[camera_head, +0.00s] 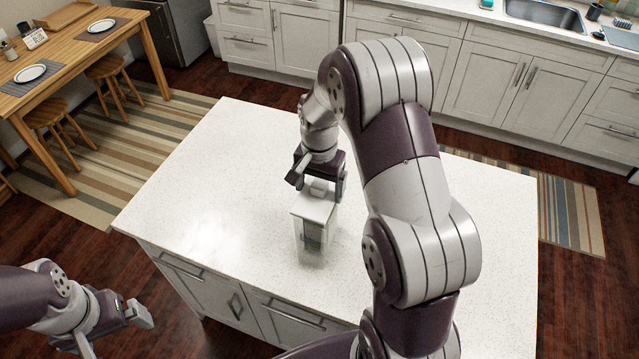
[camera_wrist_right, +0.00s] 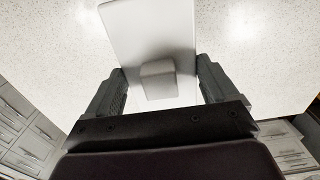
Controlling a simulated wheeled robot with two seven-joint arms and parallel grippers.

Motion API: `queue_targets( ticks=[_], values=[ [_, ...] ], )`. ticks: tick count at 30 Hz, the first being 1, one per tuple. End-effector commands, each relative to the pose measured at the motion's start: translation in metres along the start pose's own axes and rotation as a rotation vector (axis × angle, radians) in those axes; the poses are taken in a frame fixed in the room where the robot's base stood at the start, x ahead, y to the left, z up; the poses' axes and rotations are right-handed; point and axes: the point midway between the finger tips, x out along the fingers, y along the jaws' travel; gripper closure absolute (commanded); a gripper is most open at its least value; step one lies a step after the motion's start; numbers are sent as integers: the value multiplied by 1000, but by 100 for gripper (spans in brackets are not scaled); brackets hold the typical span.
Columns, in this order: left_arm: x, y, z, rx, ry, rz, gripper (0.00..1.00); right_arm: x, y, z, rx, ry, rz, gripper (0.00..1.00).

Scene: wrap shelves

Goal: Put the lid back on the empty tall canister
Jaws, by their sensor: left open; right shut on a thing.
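The tall canister (camera_head: 313,245) is clear and stands upright near the front middle of the white island. A darker patch shows on its wall or inside; I cannot tell which. The white lid (camera_head: 314,207) is at the top of the canister; I cannot tell whether it is seated or just above. In the right wrist view the lid (camera_wrist_right: 150,28) is a pale slab with a block-shaped knob (camera_wrist_right: 158,82) between the fingers. My right gripper (camera_head: 320,184) is shut on the lid from above. My left gripper (camera_head: 113,330) is open and empty, left of the island, away from the canister.
The white island top (camera_head: 225,170) is clear around the canister. A wooden table (camera_head: 75,55) with plates and stools stands at the far left. White cabinets and a sink (camera_head: 545,12) line the back. My right arm hides part of the island's right side.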

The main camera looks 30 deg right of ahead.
Motion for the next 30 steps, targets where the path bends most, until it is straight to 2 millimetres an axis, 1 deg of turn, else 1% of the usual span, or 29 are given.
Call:
queue_targets(
  ticks=[3, 30],
  values=[
    [2, 0, 0, 0, 0, 0, 0, 4, 0, 1, 0, 0, 0, 46],
    [2, 0, 0, 0, 0, 0, 0, 8, 0, 1, 0, 0, 0, 46]
  ],
)
